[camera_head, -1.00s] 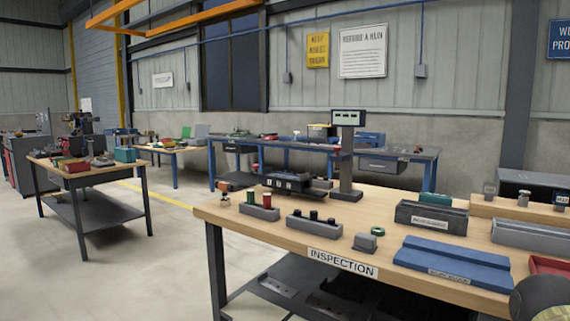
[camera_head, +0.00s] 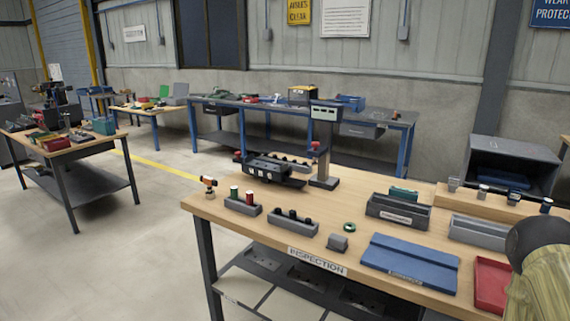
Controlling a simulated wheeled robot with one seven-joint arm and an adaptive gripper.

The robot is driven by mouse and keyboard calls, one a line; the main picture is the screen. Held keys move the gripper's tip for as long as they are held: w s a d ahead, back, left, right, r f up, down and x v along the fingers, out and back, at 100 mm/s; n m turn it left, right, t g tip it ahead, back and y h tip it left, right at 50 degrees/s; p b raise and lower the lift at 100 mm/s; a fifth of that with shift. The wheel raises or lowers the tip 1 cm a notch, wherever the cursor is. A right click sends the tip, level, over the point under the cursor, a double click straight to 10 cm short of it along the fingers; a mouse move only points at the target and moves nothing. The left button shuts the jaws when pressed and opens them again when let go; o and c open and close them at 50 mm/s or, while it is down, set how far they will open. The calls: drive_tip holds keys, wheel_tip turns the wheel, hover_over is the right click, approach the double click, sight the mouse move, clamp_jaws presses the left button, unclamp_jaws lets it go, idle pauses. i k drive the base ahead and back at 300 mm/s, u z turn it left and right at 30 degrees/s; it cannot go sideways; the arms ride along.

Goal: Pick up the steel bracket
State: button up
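A small grey metal piece with a stepped shape (camera_head: 338,243) sits on the inspection table (camera_head: 285,238), near the front edge, left of the blue tray. It may be the steel bracket, but it is too small to be sure. My gripper is not in view.
A blue tray (camera_head: 410,265), a red bin (camera_head: 491,284), grey bins (camera_head: 398,212) and peg holders (camera_head: 293,223) stand around it. A gauge stand (camera_head: 324,150) rises behind. A dark round shape with a yellowish part covers the lower right corner; I cannot tell what it is.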

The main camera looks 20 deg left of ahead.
sight(248, 159)
drive_tip(key=z, duration=0.6)
drive_tip(key=i, duration=0.35)
drive_tip(key=u, duration=1.35)
